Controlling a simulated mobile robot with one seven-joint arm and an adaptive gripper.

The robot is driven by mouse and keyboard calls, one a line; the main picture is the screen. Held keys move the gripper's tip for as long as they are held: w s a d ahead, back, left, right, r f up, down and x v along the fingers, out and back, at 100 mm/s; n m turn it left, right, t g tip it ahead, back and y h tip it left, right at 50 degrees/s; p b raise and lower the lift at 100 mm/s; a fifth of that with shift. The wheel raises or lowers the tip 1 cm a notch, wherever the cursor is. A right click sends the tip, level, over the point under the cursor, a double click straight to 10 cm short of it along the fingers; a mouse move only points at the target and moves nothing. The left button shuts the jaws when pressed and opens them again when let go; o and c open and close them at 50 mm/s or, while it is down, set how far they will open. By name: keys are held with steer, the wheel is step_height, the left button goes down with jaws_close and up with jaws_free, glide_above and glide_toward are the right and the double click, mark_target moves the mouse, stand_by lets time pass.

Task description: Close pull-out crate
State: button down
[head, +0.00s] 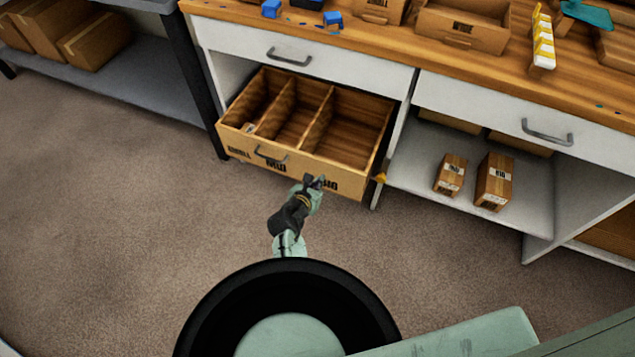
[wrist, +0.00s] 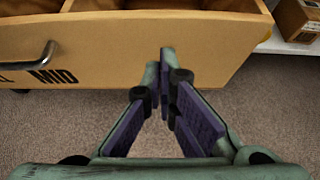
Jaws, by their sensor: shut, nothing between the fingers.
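The pull-out crate (head: 345,181) is a wooden box with three compartments, standing pulled out from the workbench's lower shelf in the head view. Its front panel has a curved metal handle (head: 270,157) and black lettering. A small item lies in its left compartment. My gripper (head: 313,181) is shut and empty, in front of the right half of the front panel. In the wrist view the front panel (wrist: 110,48) fills the top, with the handle (wrist: 42,62) at the left. The gripper fingertips (wrist: 165,52) overlap the panel's lower right part; I cannot tell whether they touch it.
The workbench has two shut white drawers with metal handles (head: 547,132). Two small boxes (head: 494,182) stand on the right lower shelf. Cardboard boxes (head: 92,38) sit on a shelf at the left. The carpet (head: 120,230) in front of the crate is clear.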

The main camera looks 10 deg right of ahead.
steer(key=w+d+p, duration=0.1)
steer(key=w+d, duration=0.7)
steer(key=w, duration=0.3)
steer(key=shift+w+d+r+p, duration=0.2)
steer(key=shift+w+p, duration=0.1)
steer(key=shift+w, duration=0.1)
